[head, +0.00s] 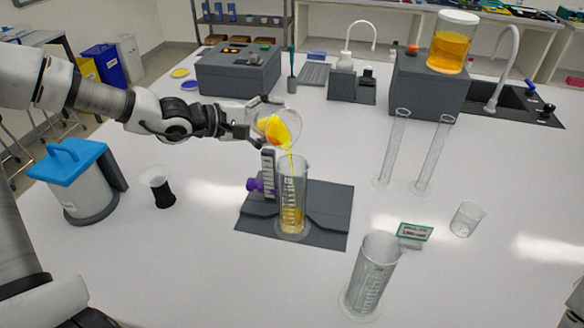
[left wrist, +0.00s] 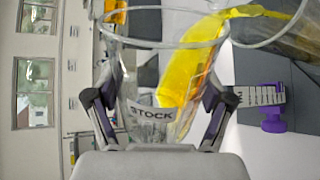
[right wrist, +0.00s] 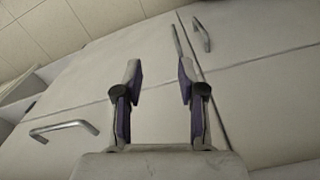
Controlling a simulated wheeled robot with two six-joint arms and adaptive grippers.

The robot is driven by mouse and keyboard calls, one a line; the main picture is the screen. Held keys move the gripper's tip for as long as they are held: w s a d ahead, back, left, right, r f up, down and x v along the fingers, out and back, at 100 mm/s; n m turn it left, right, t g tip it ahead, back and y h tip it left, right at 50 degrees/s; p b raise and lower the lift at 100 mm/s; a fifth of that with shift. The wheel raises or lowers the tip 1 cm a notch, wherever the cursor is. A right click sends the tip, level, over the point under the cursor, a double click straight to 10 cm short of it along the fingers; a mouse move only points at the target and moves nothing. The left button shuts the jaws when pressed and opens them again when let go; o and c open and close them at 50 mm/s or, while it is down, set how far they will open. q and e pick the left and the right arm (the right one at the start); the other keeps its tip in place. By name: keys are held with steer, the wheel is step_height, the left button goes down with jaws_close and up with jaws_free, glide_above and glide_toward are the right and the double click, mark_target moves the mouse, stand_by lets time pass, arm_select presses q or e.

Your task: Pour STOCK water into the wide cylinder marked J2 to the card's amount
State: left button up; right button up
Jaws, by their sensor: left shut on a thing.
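My left gripper (head: 262,122) is shut on the clear STOCK beaker (head: 287,117), which is tilted to the right. Its label faces the camera in the left wrist view (left wrist: 152,113). A yellow stream runs from its lip into a clear graduated cylinder (head: 292,180) upright on the grey mat (head: 330,215). Yellow liquid stands in the cylinder's lower part. An empty wide cylinder (head: 370,275) stands at the front right. No J2 mark is readable on either. A small green-edged card (head: 415,231) stands nearby, its text too small. My right gripper (right wrist: 158,80) is open and empty, facing cabinet doors.
An upright scale with a purple knob (head: 253,185) stands beside the cylinder being filled. Two slim cylinders (head: 432,155) and a small beaker (head: 467,218) are to the right. A black-and-white cup (head: 160,188) and a blue-lidded container (head: 78,180) are at left.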

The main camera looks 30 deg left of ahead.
arm_select(q)
steer(key=shift+s+d+r+m+b, duration=0.2)
steer(key=shift+d+m+b, duration=0.1)
steer(key=shift+b, duration=1.5)
steer(key=p, duration=0.3)
steer(key=a+r+p, duration=0.1)
steer(key=p, duration=0.3)
steer(key=shift+w+n, duration=0.25)
steer(key=shift+n, duration=0.15)
steer(key=shift+w+a+f+p, duration=0.2)
steer(key=shift+a+f+p, duration=0.15)
steer(key=shift+p, duration=0.6)
steer(key=shift+f+n+h+b, duration=0.3)
steer(key=shift+f, duration=0.3)
steer(key=shift+a+f, duration=0.1)
steer(key=shift+f, duration=0.05)
steer(key=shift+w+f+n+h, duration=0.1)
steer(key=shift+f+n+h, duration=0.2)
steer(key=shift+f+n, duration=0.25)
steer(key=shift+r+n+g+p, duration=0.3)
steer(key=shift+r+n, duration=0.05)
steer(key=shift+w+a+n+h, duration=0.1)
steer(key=shift+n+h, duration=0.4)
steer(key=shift+n, duration=0.1)
steer(key=shift+r, duration=0.1)
